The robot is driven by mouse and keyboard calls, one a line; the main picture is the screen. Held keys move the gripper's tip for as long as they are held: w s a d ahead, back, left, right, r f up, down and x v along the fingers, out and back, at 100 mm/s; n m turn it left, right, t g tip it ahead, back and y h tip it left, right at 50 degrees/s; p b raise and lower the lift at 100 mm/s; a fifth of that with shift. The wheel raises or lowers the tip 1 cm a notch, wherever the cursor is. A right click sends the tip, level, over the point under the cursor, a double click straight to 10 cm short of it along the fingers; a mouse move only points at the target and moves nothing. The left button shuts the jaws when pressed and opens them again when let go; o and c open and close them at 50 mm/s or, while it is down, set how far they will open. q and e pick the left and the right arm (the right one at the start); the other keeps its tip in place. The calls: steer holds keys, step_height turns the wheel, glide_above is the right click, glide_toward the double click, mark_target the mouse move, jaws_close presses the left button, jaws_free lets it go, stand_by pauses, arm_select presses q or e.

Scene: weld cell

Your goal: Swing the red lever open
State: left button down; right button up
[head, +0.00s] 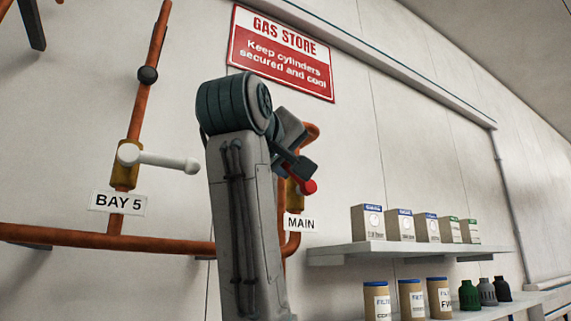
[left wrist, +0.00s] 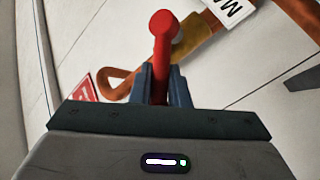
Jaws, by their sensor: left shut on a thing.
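The red lever (head: 308,187) shows in the head view beside the brass valve body on the MAIN pipe, with its middle hidden by my gripper. In the left wrist view the red lever (left wrist: 163,55) runs from its round red end down between the fingers. My left gripper (head: 301,167) is at the lever; in the left wrist view its blue-grey fingers (left wrist: 160,85) are shut on the lever from both sides. The brass valve body (left wrist: 200,35) is just right of the lever there. My right gripper is in neither view.
A white lever (head: 160,159) sticks out to the right from the BAY 5 valve, left of my arm. Orange pipes (head: 60,236) run along the wall. Shelves (head: 350,252) with boxes and bottles stand at the right. A red GAS STORE sign (head: 282,52) hangs above.

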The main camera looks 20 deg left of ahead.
arm_select(q)
steer(key=shift+r, duration=0.15)
steer(key=shift+w+d+r+m+g, duration=0.2)
steer(key=shift+m+g, duration=0.2)
steer(key=shift+g, duration=0.2)
steer(key=g+b, duration=0.1)
steer(key=m+g+b, duration=0.1)
steer(key=b, duration=0.1)
steer(key=shift+w+d+r+m, duration=0.15)
steer(key=shift+w+d+m, duration=0.15)
steer(key=shift+w, duration=0.05)
steer(key=shift+w+d+r+y+b, duration=0.1)
steer(key=shift+r+y+b, duration=0.05)
steer(key=shift+y+b, duration=0.2)
steer(key=shift+w+d+r+m+g, duration=0.2)
steer(key=shift+m+g, duration=0.1)
steer(key=shift+g, duration=0.2)
steer(key=shift+w+d+r+m+g, duration=0.1)
steer(key=shift+w+r+m+g, duration=0.15)
steer(key=shift+g, duration=0.25)
steer(key=c, duration=1.4)
jaws_free()
steer(key=shift+w+f, duration=0.1)
steer(key=shift+b, duration=0.35)
